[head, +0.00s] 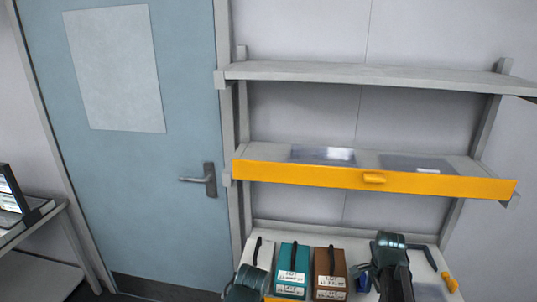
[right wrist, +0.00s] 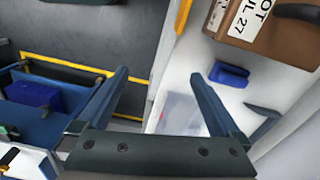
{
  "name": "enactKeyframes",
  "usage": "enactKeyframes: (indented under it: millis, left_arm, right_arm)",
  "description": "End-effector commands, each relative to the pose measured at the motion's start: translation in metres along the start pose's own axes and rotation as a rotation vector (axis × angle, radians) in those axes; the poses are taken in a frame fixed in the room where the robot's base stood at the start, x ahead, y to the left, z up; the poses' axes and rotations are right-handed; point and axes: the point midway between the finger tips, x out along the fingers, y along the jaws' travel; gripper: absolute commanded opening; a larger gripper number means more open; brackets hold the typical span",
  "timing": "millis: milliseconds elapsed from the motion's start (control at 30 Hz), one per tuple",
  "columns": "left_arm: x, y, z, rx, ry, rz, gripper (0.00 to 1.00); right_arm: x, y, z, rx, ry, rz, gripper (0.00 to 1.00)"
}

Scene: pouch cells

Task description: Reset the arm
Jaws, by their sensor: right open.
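My right arm (head: 392,262) rises at the lower right in the head view, in front of the lowest shelf. In the right wrist view my right gripper (right wrist: 160,75) has its two blue fingers wide apart, with nothing between them. A small blue object (right wrist: 229,75) lies on the white surface beyond the right finger. A brown labelled box (right wrist: 262,32) is farther off at the upper right; it also shows in the head view (head: 330,268). Part of my left arm (head: 246,286) shows at the bottom edge of the head view; its gripper is not visible.
A blue-grey door (head: 150,200) is left. A clear flat item (right wrist: 180,112) lies between the fingers' view.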

Motion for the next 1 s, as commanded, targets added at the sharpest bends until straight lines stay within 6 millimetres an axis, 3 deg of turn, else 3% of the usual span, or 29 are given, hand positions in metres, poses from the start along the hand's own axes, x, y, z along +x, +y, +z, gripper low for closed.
enactKeyframes:
  millis: [167, 367, 533, 733, 900, 1000]
  left_arm:
    - [0.0, 0.0, 0.0, 0.0, 0.0, 0.0, 0.5]
    - [0.0, 0.0, 0.0, 0.0, 0.0, 0.0, 0.5]
    - [0.0, 0.0, 0.0, 0.0, 0.0, 0.0, 0.5]
    - [0.0, 0.0, 0.0, 0.0, 0.0, 0.0, 0.5]
    - [0.0, 0.0, 0.0, 0.0, 0.0, 0.0, 0.5]
    - [0.0, 0.0, 0.0, 0.0, 0.0, 0.0, 0.5]
  right_arm:
    - [0.0, 0.005, 0.03, -0.173, 0.006, 0.007, 1.0]
    - [0.0, 0.015, 0.079, -0.482, 0.018, 0.02, 1.0]
    - [-0.001, 0.035, 0.137, -0.876, 0.029, 0.04, 1.0]
    - [-0.001, 0.075, 0.21, -1.466, 0.045, 0.077, 1.0]
    - [-0.002, 0.098, 0.242, -1.778, 0.052, 0.102, 1.0]
    - [-0.002, 0.104, 0.25, -1.864, 0.053, 0.11, 1.0]
